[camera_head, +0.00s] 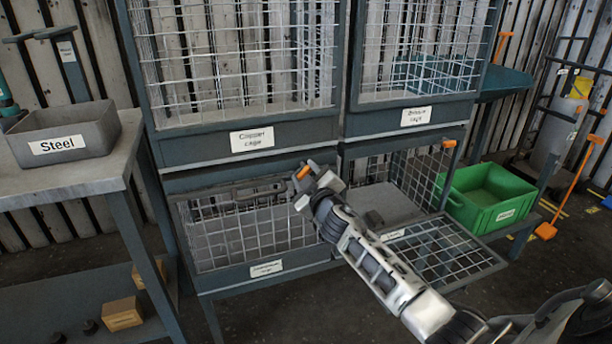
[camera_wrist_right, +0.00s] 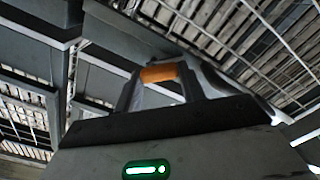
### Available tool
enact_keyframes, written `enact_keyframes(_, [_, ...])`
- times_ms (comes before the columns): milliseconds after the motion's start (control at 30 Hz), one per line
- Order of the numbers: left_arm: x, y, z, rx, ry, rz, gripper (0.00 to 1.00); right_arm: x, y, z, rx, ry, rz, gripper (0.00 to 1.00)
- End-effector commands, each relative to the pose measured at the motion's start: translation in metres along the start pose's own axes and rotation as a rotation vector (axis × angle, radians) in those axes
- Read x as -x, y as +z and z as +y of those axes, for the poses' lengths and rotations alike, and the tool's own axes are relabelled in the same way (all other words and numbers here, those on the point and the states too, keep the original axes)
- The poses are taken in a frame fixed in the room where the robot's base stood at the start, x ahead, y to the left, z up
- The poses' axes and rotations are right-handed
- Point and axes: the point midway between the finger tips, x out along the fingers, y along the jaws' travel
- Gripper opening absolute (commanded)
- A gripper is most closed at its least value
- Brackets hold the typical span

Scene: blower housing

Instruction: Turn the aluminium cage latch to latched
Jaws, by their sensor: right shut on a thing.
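The aluminium cage (camera_head: 266,270) is the lower left mesh cage in the head view; its small label is hard to read. Its mesh front stands up. The orange latch (camera_head: 302,172) is at the cage's upper right corner, by the post between the two lower cages. My right gripper (camera_head: 310,181) reaches in from the lower right and is shut on this latch. In the right wrist view the orange latch (camera_wrist_right: 158,73) lies between the two fingertips. The fingers partly hide it, so its exact turn is hard to tell. My left gripper is not in view.
The lower right cage's mesh door (camera_head: 440,258) hangs open, lying flat outward. Another orange latch (camera_head: 448,143) is at its upper right. A green crate (camera_head: 490,195) stands to the right. A bench with a steel bin (camera_head: 62,133) is at left. Copper cage (camera_head: 252,139) is above.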

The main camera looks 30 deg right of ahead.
Motion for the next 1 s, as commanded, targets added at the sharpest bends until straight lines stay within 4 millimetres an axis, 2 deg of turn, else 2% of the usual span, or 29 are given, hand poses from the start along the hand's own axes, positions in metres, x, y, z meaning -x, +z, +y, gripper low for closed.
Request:
enact_keyframes(600, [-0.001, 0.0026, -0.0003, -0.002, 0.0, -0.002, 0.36, 0.0002, 0.006, -0.0015, 0.573, -0.002, -0.002, 0.17])
enact_keyframes(1000, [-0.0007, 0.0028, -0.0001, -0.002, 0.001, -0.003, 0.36, 0.0003, 0.0082, -0.001, 0.8, -0.002, -0.002, 0.17])
